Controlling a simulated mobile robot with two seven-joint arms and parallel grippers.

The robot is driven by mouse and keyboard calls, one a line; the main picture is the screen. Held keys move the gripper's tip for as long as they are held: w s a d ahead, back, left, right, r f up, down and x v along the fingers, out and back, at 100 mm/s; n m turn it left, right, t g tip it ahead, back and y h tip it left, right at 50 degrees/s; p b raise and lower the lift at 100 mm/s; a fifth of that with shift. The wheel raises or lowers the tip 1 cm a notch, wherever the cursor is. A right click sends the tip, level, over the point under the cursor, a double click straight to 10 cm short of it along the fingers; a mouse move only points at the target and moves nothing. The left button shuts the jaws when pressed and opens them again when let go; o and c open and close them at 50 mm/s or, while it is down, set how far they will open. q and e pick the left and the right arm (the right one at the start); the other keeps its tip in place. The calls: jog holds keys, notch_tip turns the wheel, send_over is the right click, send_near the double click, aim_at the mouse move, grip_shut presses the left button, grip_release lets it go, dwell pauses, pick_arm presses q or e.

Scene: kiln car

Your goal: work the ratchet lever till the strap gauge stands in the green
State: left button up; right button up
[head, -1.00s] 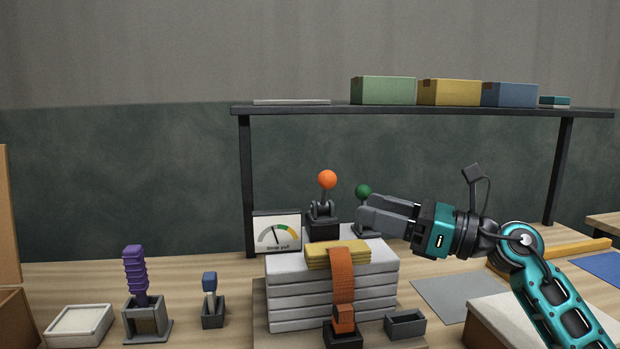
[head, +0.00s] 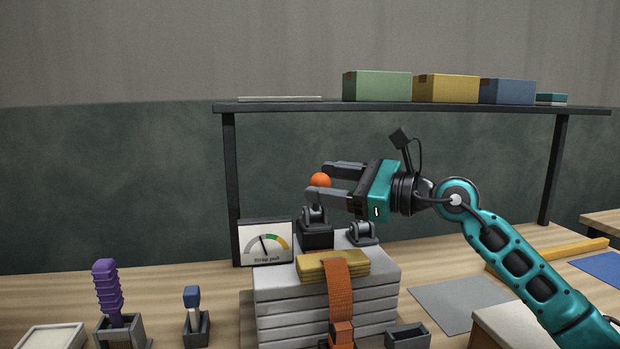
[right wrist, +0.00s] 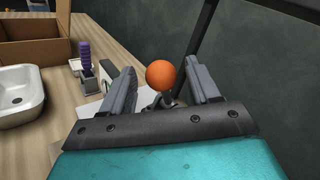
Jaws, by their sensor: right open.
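The ratchet lever, with its orange ball knob (head: 320,180), stands roughly upright on a dark base (head: 316,236) behind the stacked slabs. My right gripper (head: 317,179) is open, with its fingers on either side of the knob. In the right wrist view the orange knob (right wrist: 166,74) sits between the spread fingers (right wrist: 164,84), with gaps visible beside it. The strap gauge (head: 265,243) stands left of the lever. Its needle leans left of upright, on the pale part of the scale, left of the green band. An orange strap (head: 338,285) runs over a yellow pad (head: 315,266). My left gripper is not in view.
A second lever's base (head: 362,233) stands just right of the ratchet; my gripper hides its green knob. A shelf (head: 400,109) with boxes spans behind. A grey mat (head: 458,303) lies at right.

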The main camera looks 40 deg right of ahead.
jog(key=shift+x, duration=1.95)
jog(key=shift+c, duration=0.2)
grip_shut()
